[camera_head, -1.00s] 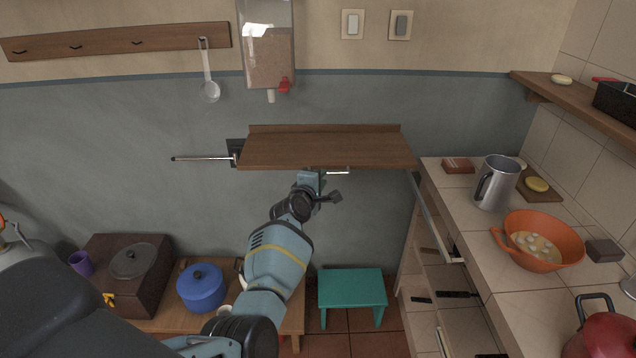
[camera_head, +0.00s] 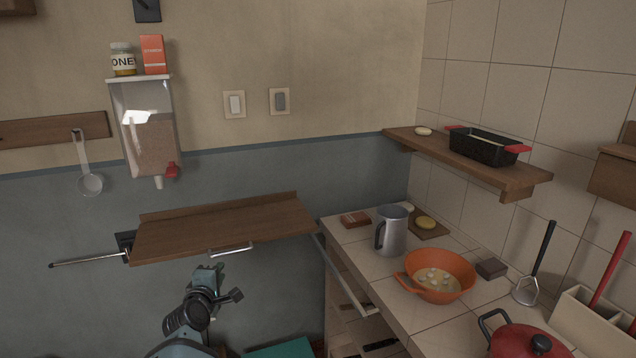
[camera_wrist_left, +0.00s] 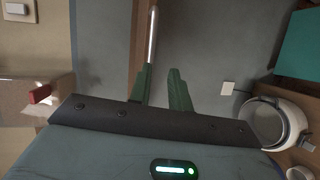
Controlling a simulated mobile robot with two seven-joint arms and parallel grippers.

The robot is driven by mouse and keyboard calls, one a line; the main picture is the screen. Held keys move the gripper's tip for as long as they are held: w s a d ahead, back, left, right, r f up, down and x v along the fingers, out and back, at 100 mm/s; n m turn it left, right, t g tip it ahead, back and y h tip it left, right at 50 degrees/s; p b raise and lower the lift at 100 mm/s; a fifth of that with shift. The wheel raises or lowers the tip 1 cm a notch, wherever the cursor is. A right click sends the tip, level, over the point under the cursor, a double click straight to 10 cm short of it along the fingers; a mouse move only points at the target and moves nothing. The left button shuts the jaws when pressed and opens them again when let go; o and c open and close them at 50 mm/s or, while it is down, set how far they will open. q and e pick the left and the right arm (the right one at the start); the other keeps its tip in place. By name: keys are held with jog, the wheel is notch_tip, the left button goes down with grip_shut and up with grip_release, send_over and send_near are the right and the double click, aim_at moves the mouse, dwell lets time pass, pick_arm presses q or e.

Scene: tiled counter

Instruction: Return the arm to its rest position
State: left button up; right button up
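My left gripper (camera_head: 208,273) is at the lower middle of the head view, just below a raised brown wooden panel (camera_head: 220,226) with a silver bar handle (camera_head: 232,249). The left wrist view shows its two green fingers (camera_wrist_left: 161,80) apart with nothing held between them. The silver bar (camera_wrist_left: 152,38) shows beyond the left fingertip there; whether they touch is hard to tell. The arm runs down out of the bottom of the head view. My right gripper is not in view.
The tiled counter (camera_head: 395,309) at right holds a metal jug (camera_head: 392,232), an orange bowl (camera_head: 438,277) and a red lidded pot (camera_head: 530,342). A wall shelf (camera_head: 470,162) carries a black pan (camera_head: 483,146).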

pick_arm(q)
jog(key=s+d+f+m+g, duration=0.1)
jog(key=s+f+m+g, duration=0.2)
jog(key=s+f+m, duration=1.15)
jog(key=s+d+f+m+g+h, duration=0.1)
jog(key=s+d+f+m, duration=0.1)
jog(key=s, duration=0.8)
jog(key=s+d+f+m+g+h, duration=0.1)
jog(key=s+d+f+m, duration=0.1)
jog(key=s, duration=0.9)
jog(key=s+d+f+m+g+h, duration=0.1)
jog(key=s+d+f, duration=0.3)
jog(key=s, duration=0.7)
jog(key=shift+s+d+m, duration=0.2)
jog(key=shift+d+m, duration=0.35)
jog(key=shift+d, duration=0.35)
